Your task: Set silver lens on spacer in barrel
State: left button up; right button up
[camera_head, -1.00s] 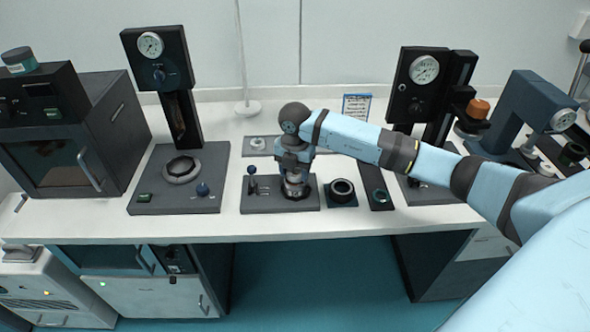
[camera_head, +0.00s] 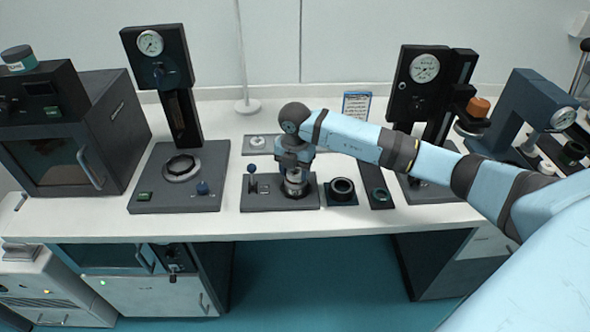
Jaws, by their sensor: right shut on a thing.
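My right gripper (camera_head: 294,174) points down over a dark fixture plate (camera_head: 258,203) near the front of the bench. A small silvery cylindrical part, seemingly the barrel (camera_head: 294,189), stands on this plate directly under the fingers. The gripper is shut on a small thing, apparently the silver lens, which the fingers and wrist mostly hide. I cannot tell whether the lens touches anything inside the barrel. The spacer cannot be made out. My left gripper is not in view.
A blue-knobbed lever (camera_head: 252,179) stands left of the gripper on the same plate. A black ring on a pad (camera_head: 342,190) and a dark strip (camera_head: 379,193) lie to the right. Gauge presses (camera_head: 178,178) (camera_head: 432,100) flank the area. White bench is bare at the front edge.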

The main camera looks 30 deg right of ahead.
jog(key=shift+f, duration=0.3)
dwell(1.2)
jog(key=o, duration=1)
